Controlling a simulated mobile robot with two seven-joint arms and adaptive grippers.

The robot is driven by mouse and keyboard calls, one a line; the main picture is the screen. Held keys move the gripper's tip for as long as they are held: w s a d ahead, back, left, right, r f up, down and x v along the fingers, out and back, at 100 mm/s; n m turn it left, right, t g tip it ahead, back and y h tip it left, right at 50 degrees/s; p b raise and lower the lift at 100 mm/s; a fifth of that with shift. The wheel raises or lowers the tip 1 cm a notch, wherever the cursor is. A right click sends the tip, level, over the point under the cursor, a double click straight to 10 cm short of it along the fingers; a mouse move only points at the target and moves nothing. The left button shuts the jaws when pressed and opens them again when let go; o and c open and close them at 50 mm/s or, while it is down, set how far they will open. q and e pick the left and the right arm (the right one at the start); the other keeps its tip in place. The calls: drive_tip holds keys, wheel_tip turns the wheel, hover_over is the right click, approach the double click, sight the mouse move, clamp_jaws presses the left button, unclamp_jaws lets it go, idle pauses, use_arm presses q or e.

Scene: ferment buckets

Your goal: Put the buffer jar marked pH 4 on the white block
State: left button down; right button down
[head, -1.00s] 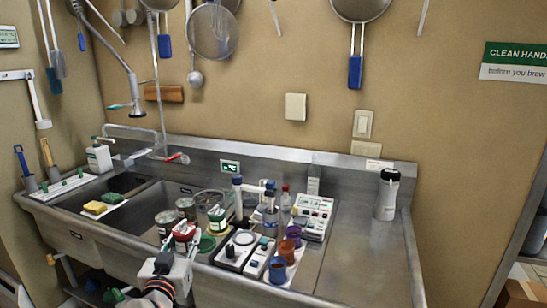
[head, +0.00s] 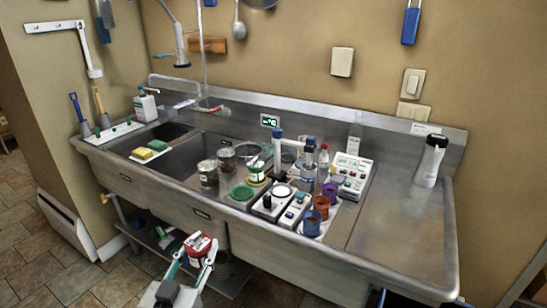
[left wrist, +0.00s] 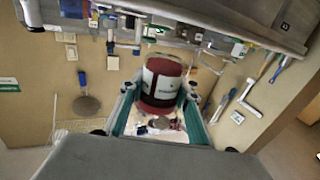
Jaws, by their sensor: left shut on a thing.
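My left gripper (head: 194,256) is shut on a jar with a red lid and a white label (head: 198,247). The jar is in the air in front of the sink, apart from the counter edge. In the left wrist view the red and white jar (left wrist: 161,84) sits between the two fingers; its label is too small to read. A second jar, with a green band and white label (head: 256,172), stands on the counter. Pale blocks with dark tops (head: 268,207) stand on the counter's front part; I cannot tell which is the white block. My right gripper is not in view.
Blue (head: 311,224), red and purple cups stand right of the blocks, with a meter (head: 352,172) behind. Tins (head: 208,174) and a green disc (head: 242,193) lie to the left. The steel drainboard (head: 400,230) at right is mostly clear around a white bottle (head: 431,160).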

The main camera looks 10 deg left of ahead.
use_arm(q)
drive_tip(key=w+r, duration=0.4)
drive_tip(key=w, duration=1.2)
drive_tip(key=w+d+r, duration=0.1)
drive_tip(key=w+r, duration=1.2)
drive_tip(key=w, duration=0.1)
drive_tip(key=shift+w+d+r, duration=0.25)
drive_tip(key=shift+r, duration=0.05)
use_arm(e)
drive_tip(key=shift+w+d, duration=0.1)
use_arm(q)
wheel_tip(320, 180, down, 15)
drive_tip(key=shift+r+b, duration=0.1)
drive_tip(key=shift+b, duration=0.85)
drive_tip(key=shift+f, duration=0.6)
wheel_tip(320, 180, down, 3)
drive_tip(key=shift+f, duration=0.35)
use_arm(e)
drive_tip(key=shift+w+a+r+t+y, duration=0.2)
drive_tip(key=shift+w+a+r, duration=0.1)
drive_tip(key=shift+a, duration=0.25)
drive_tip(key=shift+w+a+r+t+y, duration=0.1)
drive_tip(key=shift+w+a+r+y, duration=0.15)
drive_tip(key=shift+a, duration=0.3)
